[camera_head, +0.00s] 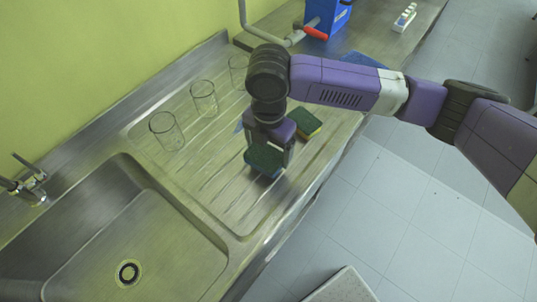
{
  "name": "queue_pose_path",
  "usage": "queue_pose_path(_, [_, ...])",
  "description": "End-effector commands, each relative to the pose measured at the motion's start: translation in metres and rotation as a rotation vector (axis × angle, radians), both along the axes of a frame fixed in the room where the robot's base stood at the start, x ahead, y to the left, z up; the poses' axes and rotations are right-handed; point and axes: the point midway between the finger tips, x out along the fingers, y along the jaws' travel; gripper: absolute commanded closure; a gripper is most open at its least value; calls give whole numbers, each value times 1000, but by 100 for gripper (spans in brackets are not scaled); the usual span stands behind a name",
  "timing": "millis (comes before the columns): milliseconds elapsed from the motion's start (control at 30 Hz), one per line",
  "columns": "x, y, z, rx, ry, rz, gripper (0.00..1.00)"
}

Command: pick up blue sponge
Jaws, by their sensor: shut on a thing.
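My gripper (268,147) points down over the ribbed drainboard of the steel sink. It is shut on a sponge with a dark green face and a bluish lower edge, which I take as the blue sponge (264,161). The fingers and wrist hide part of it. It is at or just above the drainboard; I cannot tell if it touches. Another sponge, green on top with a yellow side (305,123), lies just behind and to the right of my gripper.
Clear glass beakers (166,131) (204,98) (238,71) stand along the drainboard's left side. The sink basin (140,245) is empty at lower left. A pipe with a red handle (314,32) and a blue box (329,16) are at the back.

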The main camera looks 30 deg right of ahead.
Motion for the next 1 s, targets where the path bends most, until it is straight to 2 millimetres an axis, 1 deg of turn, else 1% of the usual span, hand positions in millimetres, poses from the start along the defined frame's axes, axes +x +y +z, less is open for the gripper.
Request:
queue_pose_path(300, [1,0,86,-1,-5,3,52])
queue_pose_path(400, [1,1,111,0,-4,3,52])
queue_pose_path(500, [1,0,131,-2,-4,2,52])
queue_pose_path(600, [1,1,147,0,-2,1,52])
queue_pose_path(733, [0,0,159,-1,-1,1,52])
queue_pose_path(833, [0,0,163,-1,-1,1,52])
queue_pose_path(1000, [0,0,165,0,0,1,52])
